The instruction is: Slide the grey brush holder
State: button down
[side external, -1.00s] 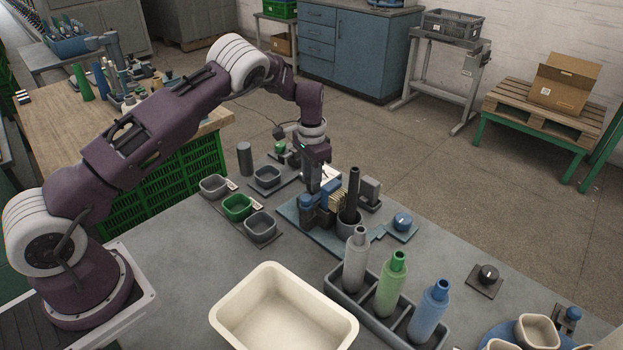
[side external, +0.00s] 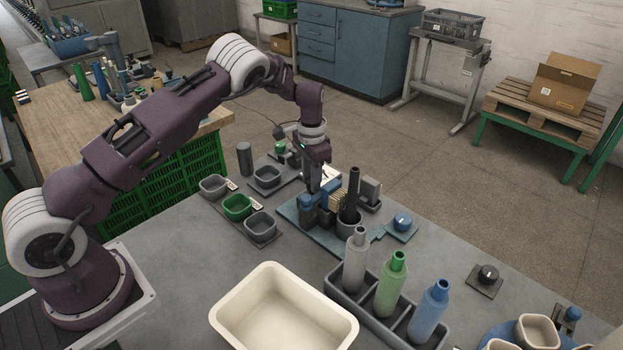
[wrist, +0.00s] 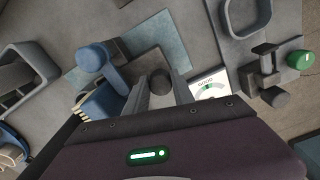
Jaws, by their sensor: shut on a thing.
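My gripper (wrist: 160,80) is shut on a dark grey round-topped piece (wrist: 160,88) in the wrist view. I take this piece to be the grey brush holder. It stands over a teal plate (wrist: 168,38), beside a blue round-headed post (wrist: 95,56) and a blue block (wrist: 104,104). In the side view my gripper (side external: 317,186) reaches down to the back of the same teal plate (side external: 327,240). There the held piece is mostly hidden by my fingers and the blue parts.
Small trays (side external: 237,207) lie to the left. A bottle rack (side external: 380,318) and a cream bin (side external: 283,310) are in front. A gauge (wrist: 208,85) is near my fingers.

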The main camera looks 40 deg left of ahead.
dwell(0.4)
jog(key=shift+a, duration=2.4)
jog(key=c, duration=1.1)
grip_release()
jog(key=shift+o, duration=0.2)
notch_tip(320, 180, up, 7)
jog(key=shift+r, duration=0.15)
